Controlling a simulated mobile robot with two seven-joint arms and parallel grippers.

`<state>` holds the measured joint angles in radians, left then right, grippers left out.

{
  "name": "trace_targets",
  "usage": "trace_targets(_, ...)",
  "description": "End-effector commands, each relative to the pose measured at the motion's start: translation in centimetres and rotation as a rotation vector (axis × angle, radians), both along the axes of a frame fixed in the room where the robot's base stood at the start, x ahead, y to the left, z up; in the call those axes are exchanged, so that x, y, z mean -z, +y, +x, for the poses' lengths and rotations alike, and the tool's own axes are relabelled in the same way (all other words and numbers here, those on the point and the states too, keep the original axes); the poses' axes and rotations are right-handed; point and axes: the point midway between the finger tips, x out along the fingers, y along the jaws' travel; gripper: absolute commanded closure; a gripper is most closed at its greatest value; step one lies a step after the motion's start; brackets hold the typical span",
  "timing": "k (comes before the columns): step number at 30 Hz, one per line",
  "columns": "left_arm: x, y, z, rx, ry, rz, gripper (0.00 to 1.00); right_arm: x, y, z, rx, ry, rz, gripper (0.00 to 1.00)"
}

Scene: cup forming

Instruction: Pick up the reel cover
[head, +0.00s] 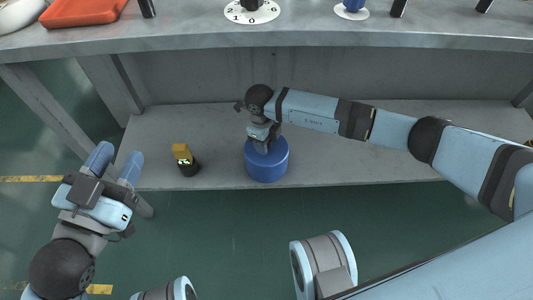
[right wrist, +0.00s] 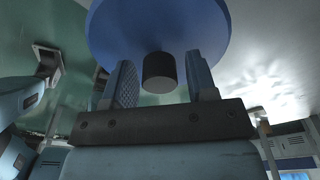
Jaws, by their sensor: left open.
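The reel cover appears to be the round blue cover (head: 266,168) on the lower shelf, in the head view. In the right wrist view it is a wide blue disc (right wrist: 135,25) with a short black knob (right wrist: 160,72). My right gripper (head: 263,145) is over the cover and hides part of its top. In the right wrist view its two fingers (right wrist: 163,85) are open on either side of the knob, with a gap at each side. My left gripper (head: 115,164) is open and empty, left of the shelf's front edge, away from the cover.
A small yellow and black object (head: 184,160) stands on the lower shelf (head: 340,165) left of the cover. The shelf is bare to the right. An upper shelf (head: 300,35) overhangs the back, with an orange tray (head: 82,10) and a numbered white dial (head: 270,14).

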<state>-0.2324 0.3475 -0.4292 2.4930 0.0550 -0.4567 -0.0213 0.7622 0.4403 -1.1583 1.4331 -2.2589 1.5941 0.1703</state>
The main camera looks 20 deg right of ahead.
Motion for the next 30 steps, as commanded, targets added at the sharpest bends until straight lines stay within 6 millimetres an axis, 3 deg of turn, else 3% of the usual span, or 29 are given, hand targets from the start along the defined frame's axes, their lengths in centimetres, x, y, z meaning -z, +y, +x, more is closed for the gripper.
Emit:
trace_targets(1,0.0,0.0,0.0,0.0,0.001,0.0,0.57,0.0,0.0,0.0,0.0,0.0,0.0,0.6)
trace_targets(6,0.1,0.0,0.0,-0.001,0.005,-0.002,0.57,0.0,0.0,0.0,0.0,0.0,0.0,0.99)
trace_targets(16,-0.5,-0.2,0.0,-0.001,0.01,-0.017,0.57,-0.8,0.0,0.0,0.0,-0.001,0.001,1.0)
trace_targets(21,-1.3,-0.4,-0.3,0.007,0.069,-0.046,0.57,-3.9,0.0,0.1,-0.001,-0.001,0.0,1.0)
trace_targets(30,-0.1,-1.3,-1.8,0.013,0.252,-0.147,0.57,-9.1,0.0,0.0,0.0,-0.001,-0.001,1.0)
